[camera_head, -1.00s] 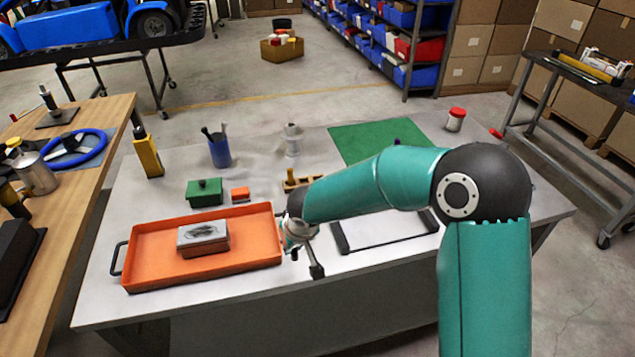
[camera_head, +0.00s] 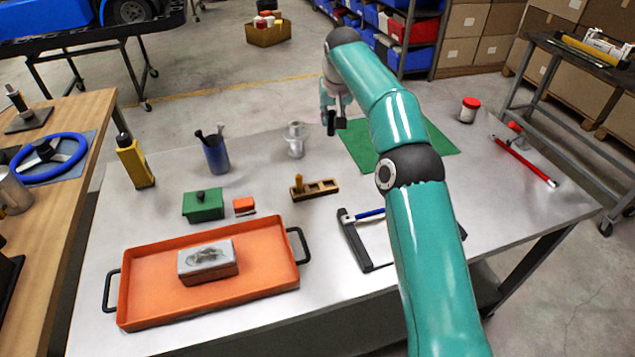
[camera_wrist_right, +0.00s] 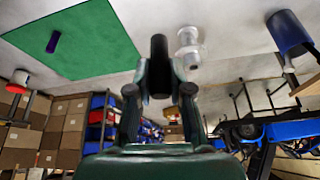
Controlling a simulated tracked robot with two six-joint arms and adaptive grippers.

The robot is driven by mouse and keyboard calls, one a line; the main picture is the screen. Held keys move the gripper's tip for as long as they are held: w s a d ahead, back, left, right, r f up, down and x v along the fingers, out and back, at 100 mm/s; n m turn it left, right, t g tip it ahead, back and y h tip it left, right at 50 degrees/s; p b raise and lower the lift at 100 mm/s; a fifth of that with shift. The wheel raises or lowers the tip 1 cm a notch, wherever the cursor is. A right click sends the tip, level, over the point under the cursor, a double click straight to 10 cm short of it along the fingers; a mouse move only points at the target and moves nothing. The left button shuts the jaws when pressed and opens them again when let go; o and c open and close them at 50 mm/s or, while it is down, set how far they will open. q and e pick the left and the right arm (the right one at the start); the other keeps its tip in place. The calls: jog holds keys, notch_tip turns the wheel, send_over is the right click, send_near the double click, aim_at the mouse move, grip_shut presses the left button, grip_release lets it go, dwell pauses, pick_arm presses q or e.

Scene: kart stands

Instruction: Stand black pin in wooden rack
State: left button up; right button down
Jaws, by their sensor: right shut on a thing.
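The wooden rack (camera_head: 318,190) lies on the grey table in the head view, with a tan peg (camera_head: 298,181) upright at its left end and open holes beside it. My right gripper (camera_head: 335,112) is raised beyond the rack, near the back edge of the table. In the right wrist view it is shut on the black pin (camera_wrist_right: 158,62), which sticks out between the fingers. The pin is small and dark in the head view, so its tilt is hard to tell there. My left gripper is not in view.
An orange tray (camera_head: 137,308) holds a grey block (camera_head: 208,261). A green box (camera_head: 203,205), red block (camera_head: 244,205), blue cup (camera_head: 215,154) and grey metal fitting (camera_head: 295,140) stand around the rack. A green mat (camera_head: 360,150) lies behind my right arm.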

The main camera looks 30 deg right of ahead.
aim_at(331, 135)
jog(key=shift+d, duration=0.2)
jog(key=shift+f+b, duration=0.4)
jog(key=shift+b, duration=0.15)
notch_tip(331, 135, down, 6)
jog(key=b, duration=0.3)
jog(key=shift+w+a+b, duration=0.15)
jog(key=shift+b, duration=0.2)
jog(key=shift+f+b, duration=0.3)
jog(key=shift+f, duration=6.05)
jog(key=c, duration=1.1)
grip_release()
jog(key=shift+o, duration=0.2)
